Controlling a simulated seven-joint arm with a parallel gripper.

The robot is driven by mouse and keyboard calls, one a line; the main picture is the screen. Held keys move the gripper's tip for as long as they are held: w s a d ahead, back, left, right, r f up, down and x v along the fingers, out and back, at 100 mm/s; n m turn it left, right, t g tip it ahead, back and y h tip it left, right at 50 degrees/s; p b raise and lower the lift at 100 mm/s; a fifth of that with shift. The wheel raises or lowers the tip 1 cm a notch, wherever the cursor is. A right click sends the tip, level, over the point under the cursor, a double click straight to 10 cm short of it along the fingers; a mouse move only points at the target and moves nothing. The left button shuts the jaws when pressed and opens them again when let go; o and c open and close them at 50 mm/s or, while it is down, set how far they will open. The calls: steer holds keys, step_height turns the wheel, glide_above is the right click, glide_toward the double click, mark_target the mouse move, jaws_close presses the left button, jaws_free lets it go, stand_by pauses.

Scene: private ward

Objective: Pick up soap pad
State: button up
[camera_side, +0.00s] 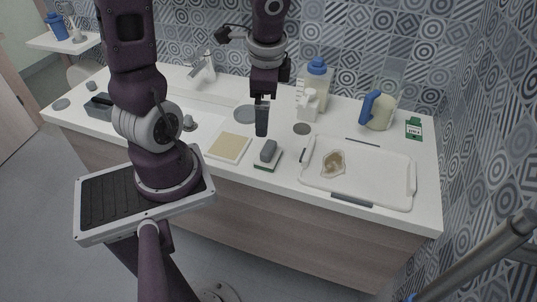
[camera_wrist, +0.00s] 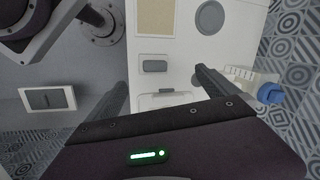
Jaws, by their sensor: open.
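What looks like the soap pad (camera_side: 267,158) is a small block on the counter's front part, with a grey top piece over a white and green base. In the wrist view the soap pad (camera_wrist: 154,64) shows from above as a grey rounded rectangle on a paler base, ahead of and between the fingers. My gripper (camera_side: 262,130) is open and empty, above the counter and a little behind the pad in the side view. In the wrist view the two dark fingers of my gripper (camera_wrist: 162,84) stand wide apart. Nothing hides the pad.
A white tray (camera_side: 385,186) with a beige item (camera_side: 333,163) lies right of the pad. A beige square mat (camera_side: 229,147) lies left. Behind stand a blue-capped bottle (camera_side: 315,88), a white dispenser (camera_side: 307,106) and a blue-handled jug (camera_side: 378,112).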

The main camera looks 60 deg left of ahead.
mark_target(269, 146)
steer(key=f+m+h, duration=0.1)
steer(key=f, duration=0.1)
steer(key=w+a+f+m, duration=0.1)
steer(key=f, duration=0.2)
steer(key=a+f+m+h, duration=0.1)
steer(key=f, duration=0.1)
steer(key=shift+w+f+g+h, duration=0.25)
steer(key=shift+w+g+h, duration=0.05)
steer(key=shift+g, duration=0.1)
steer(key=f, duration=0.7)
steer(key=shift+d+f, duration=0.25)
steer(key=shift+d, duration=0.05)
steer(key=shift+c, duration=0.5)
steer(key=c, duration=1.4)
